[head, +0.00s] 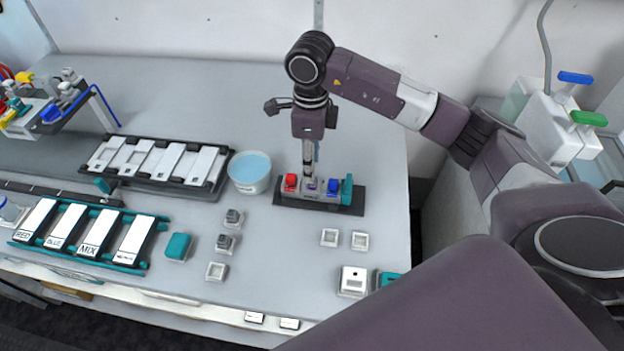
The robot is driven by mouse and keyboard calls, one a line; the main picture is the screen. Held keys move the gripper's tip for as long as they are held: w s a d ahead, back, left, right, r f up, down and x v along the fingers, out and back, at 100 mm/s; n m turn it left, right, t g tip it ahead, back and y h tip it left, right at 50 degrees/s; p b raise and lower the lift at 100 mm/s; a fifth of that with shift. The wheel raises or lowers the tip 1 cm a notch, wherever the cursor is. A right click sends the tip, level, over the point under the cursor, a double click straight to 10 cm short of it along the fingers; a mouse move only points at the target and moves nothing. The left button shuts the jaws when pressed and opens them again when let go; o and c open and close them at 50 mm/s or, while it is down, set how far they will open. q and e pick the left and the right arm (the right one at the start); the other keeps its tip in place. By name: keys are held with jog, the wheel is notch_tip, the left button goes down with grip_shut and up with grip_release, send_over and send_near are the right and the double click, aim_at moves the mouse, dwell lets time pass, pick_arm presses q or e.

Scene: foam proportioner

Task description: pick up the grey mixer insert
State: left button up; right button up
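My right gripper (309,160) points straight down over a small fixture (318,190) with a red block, a blue block and a teal end on a dark base. A narrow grey and silver part shows between the gripper body and the fixture; I cannot tell fingers from a held piece. Whether the fingers are open or shut is unclear. I cannot say for sure which piece is the grey mixer insert. Two small grey pieces, one farther back (234,217) and one nearer (225,243), sit on the table left of the fixture. My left gripper is out of view.
A tub of pale blue liquid (250,172) stands left of the fixture. A dark rack of white slabs (156,164) and a teal rack of labelled slabs (88,236) lie farther left. Small white square holders (329,237) sit right of centre. The back table is clear.

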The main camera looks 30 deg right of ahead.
notch_tip(320, 180, down, 4)
jog(key=shift+d+f+p, duration=0.1)
jog(key=shift+f+p, duration=0.05)
jog(key=shift+p, duration=1.05)
jog(key=shift+f, duration=0.3)
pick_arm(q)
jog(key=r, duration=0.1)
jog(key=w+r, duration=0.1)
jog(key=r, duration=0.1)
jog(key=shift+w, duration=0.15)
pick_arm(e)
jog(key=shift+c, duration=0.5)
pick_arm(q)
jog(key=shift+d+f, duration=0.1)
pick_arm(e)
grip_shut()
